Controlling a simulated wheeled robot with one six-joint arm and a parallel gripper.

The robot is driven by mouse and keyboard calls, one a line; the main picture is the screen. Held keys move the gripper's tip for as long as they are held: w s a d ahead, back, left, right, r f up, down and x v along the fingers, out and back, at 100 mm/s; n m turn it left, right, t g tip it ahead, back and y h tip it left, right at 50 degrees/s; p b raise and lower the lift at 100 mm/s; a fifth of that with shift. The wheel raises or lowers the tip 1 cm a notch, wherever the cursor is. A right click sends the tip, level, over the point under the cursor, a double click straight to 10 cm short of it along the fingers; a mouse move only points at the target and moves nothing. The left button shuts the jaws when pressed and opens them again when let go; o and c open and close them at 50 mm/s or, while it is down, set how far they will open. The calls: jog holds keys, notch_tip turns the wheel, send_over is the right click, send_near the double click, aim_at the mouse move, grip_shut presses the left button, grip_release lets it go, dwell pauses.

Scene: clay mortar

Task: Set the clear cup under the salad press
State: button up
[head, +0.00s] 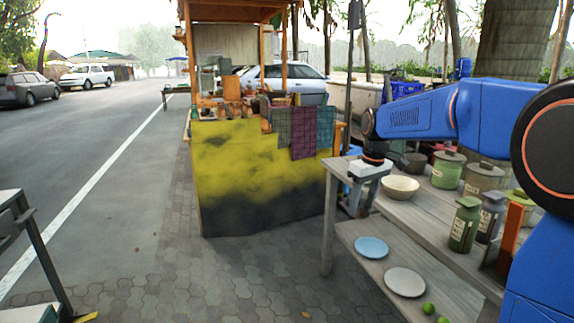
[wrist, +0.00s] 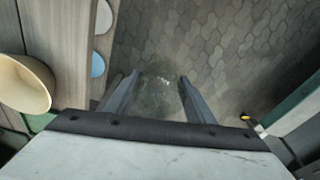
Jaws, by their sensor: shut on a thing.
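My gripper (wrist: 158,98) is shut on the clear cup (wrist: 158,88), which shows as a faint transparent shape between the two fingers in the wrist view. Paving shows through and beyond the cup. In the head view my gripper (head: 360,198) points down at the left edge of the grey wooden table, near the cream bowl. The cup is too faint to make out clearly there. I cannot pick out the salad press in either view.
The table (head: 408,212) holds a cream bowl (head: 400,187) and several jars. Its lower shelf holds a blue plate (head: 371,247), a pale plate (head: 405,282) and green fruit. A yellow-and-black stall (head: 262,185) stands ahead with a cluttered counter. Paving (head: 240,275) between is clear.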

jog(key=w+d+f+m, duration=0.2)
jog(key=w+f, duration=0.1)
jog(key=f, duration=1.1)
jog(key=w+d+f+m, duration=0.2)
jog(key=w+f, duration=0.1)
jog(key=f, duration=1.2)
jog(key=w+d+f+m, duration=0.2)
jog(key=w+f, duration=0.1)
jog(key=f, duration=1.1)
jog(key=s+f, duration=0.6)
jog(key=f, duration=0.2)
jog(key=shift+s+d+f+h, duration=0.2)
jog(key=shift+f+h, duration=0.1)
jog(key=shift+h, duration=0.1)
jog(key=shift+w+a, duration=0.1)
